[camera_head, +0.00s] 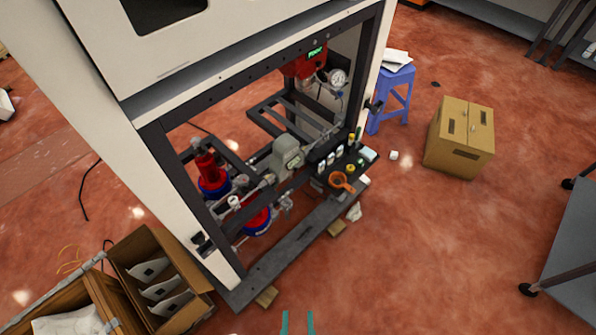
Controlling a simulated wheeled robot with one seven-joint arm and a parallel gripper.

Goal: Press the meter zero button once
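A tall white and dark-framed dispenser cabinet (152,150) stands open at the front. Inside it, a grey meter-like housing (287,157) with a pale face sits on the piping near the middle. A red unit with a small lit green display (316,51) hangs higher up at the back, beside a round gauge (338,78). I cannot make out a zero button on either unit. My gripper (298,322) shows only as two teal fingertips at the bottom edge. They are apart with nothing between them, well short of the cabinet.
A tray (318,180) with small bottles and an orange cup (340,181) sit at the cabinet's right front. A blue stool (398,98) and cardboard box (460,137) stand right. An open box (150,275) stands lower left. The red floor at lower middle right is clear.

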